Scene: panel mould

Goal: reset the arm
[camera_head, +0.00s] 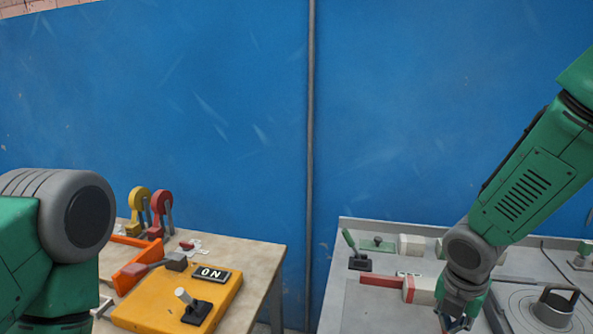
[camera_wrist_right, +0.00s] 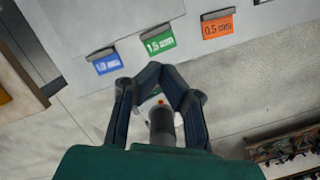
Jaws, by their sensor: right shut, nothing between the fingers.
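My right arm comes in from the right in the head view. Its gripper (camera_head: 456,322) hangs low at the bottom edge, over the front of the grey table. In the right wrist view my right gripper (camera_wrist_right: 168,76) has its dark fingers drawn together at the tips, with nothing held. Part of my left arm shows at the lower left of the head view. My left gripper is outside the frame.
The grey table (camera_head: 375,299) bears a red and white block (camera_head: 408,287), a green-handled lever (camera_head: 350,243) and a round plate with a handle (camera_head: 553,308). The wooden table (camera_head: 255,262) bears a yellow ON switch box (camera_head: 150,310). Blue, green (camera_wrist_right: 159,41) and orange labels hang ahead.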

